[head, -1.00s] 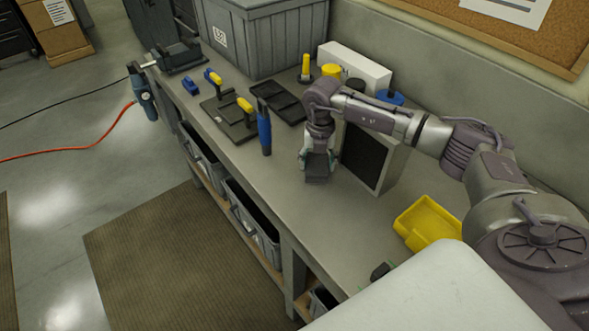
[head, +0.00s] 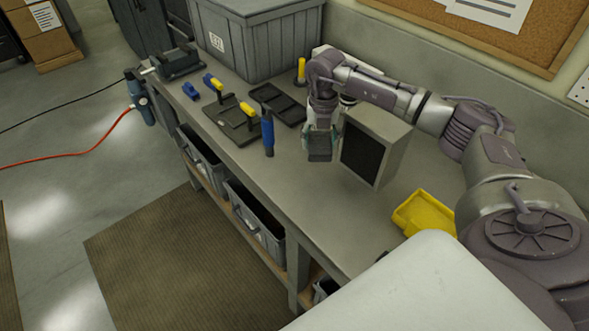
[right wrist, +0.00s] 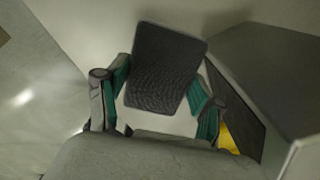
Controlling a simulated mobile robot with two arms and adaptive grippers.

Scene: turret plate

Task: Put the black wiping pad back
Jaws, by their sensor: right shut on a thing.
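My right gripper (head: 320,143) is shut on the black wiping pad (head: 319,152) and holds it over the bench, just left of a grey box with a dark front panel. In the right wrist view the dark, textured pad (right wrist: 168,68) sits tilted between the teal-lined fingers (right wrist: 160,100). A pale surface shows below the pad; I cannot tell whether it is part of it. A black tray with shallow recesses (head: 278,103) lies farther back on the bench. My left gripper is not in view.
The grey box (head: 390,150) stands close to the right of the gripper. A blue-handled tool (head: 268,134) stands at the bench's front edge. A dark plate with yellow-handled parts (head: 232,120), a large grey crate (head: 260,40) and a yellow bin (head: 424,213) share the bench.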

